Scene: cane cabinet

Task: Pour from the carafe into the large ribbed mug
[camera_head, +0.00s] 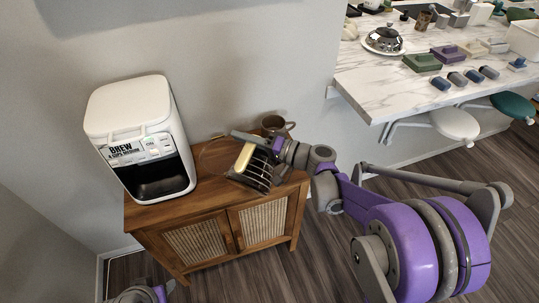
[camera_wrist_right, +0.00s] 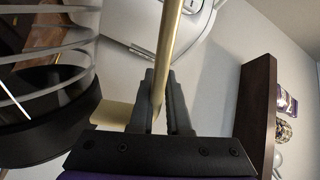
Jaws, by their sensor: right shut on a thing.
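The carafe (camera_head: 262,178) has dark ribbed bands and a cream handle (camera_head: 245,157). It is at the right end of the cabinet top, and looks tilted in the head view. My right gripper (camera_wrist_right: 160,95) is shut on the cream handle, which runs between its fingers in the wrist view. The carafe's ringed body and dark base (camera_wrist_right: 45,108) fill the left of that view. The large mug (camera_head: 273,124), brown, stands behind the carafe, partly hidden; its ribbing is too small to make out.
A white coffee maker (camera_head: 130,105) stands on the left of the wooden cabinet (camera_head: 155,219), which has cane doors. A faint round outline lies between it and the carafe. A marble counter (camera_head: 385,80) with many items and stools is at the right.

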